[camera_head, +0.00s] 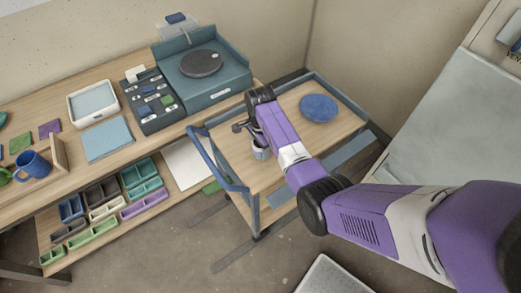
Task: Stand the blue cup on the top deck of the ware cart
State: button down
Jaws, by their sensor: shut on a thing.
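My gripper (251,134) is over the left part of the ware cart's top deck (283,140), partly hidden by my purple arm. It is shut on a small cup (261,153) that looks pale grey from here, with a dark inside. The cup looks upright at the deck; I cannot tell whether its base touches the wood. A blue mug (33,165) with a handle stands at the far left of the workbench, by a wooden holder.
A round blue plate (319,108) lies on the cart's right part. The cart has a blue handle rail (217,157) at its left. The workbench holds a teal turntable unit (205,81), a white tray (93,102) and a dark box. Compartment bins stand on the shelf below.

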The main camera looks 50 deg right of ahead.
jog(key=shift+f+b, duration=0.5)
jog(key=shift+f, duration=0.55)
jog(key=shift+f, duration=0.2)
jog(key=c, duration=0.5)
grip_release()
notch_tip(320, 180, up, 12)
jog(key=b, duration=0.1)
jog(key=shift+r, duration=0.25)
